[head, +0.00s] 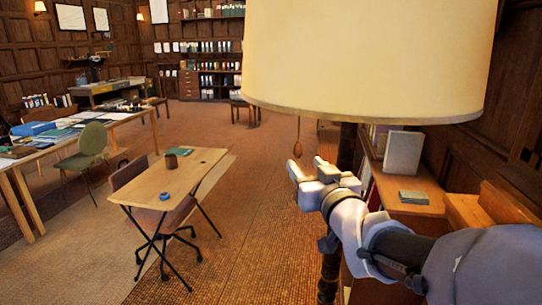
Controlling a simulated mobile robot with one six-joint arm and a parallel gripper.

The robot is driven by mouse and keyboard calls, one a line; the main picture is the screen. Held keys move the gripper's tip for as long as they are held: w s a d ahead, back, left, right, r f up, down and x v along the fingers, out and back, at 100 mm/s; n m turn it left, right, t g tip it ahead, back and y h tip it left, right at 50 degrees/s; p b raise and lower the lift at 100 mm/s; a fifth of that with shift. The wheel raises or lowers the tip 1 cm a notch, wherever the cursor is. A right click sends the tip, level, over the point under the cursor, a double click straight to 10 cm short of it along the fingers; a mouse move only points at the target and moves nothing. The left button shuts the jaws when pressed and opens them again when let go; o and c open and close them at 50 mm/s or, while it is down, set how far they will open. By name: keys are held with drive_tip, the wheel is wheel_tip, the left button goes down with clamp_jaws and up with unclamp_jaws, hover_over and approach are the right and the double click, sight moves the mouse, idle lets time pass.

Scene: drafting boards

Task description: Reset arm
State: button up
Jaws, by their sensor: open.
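My gripper (305,171) is in the middle right of the head view, at the end of my outstretched arm. Its jaws are open and I see nothing between them. A lamp pull cord with a brown wooden knob (298,149) hangs just above and behind the fingertips in the picture; I cannot tell whether they touch. The large cream lampshade (365,55) fills the upper right, above my gripper. Its dark turned pole (346,146) runs down behind my arm, which hides part of it.
A small folding table (167,180) holds a brown mug (171,161), a blue ring (165,196) and a green book. A long cluttered table (60,147) stands left. A low wooden cabinet (408,180) stands right. Carpeted floor (250,215) is open between the folding table and lamp.

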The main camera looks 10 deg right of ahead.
drive_tip(key=shift+s+d, duration=0.1)
drive_tip(key=shift+s, duration=0.75)
drive_tip(key=s+d+f+m+g+h, duration=0.35)
drive_tip(key=s+f, duration=0.25)
drive_tip(key=s, duration=0.3)
drive_tip(key=s+a+f+g+y, duration=0.1)
drive_tip(key=s+a+f+g, duration=0.1)
drive_tip(key=s, duration=0.4)
drive_tip(key=s+a+f+m+g+y, duration=0.1)
drive_tip(key=s+a+f+g, duration=0.2)
drive_tip(key=s+f, duration=0.2)
drive_tip(key=s+a+f+m+g+y, duration=0.1)
drive_tip(key=s+a+f+g, duration=0.2)
drive_tip(key=s, duration=0.5)
drive_tip(key=shift+s+f, duration=0.25)
drive_tip(key=shift+f, duration=0.2)
drive_tip(key=shift+g, duration=0.25)
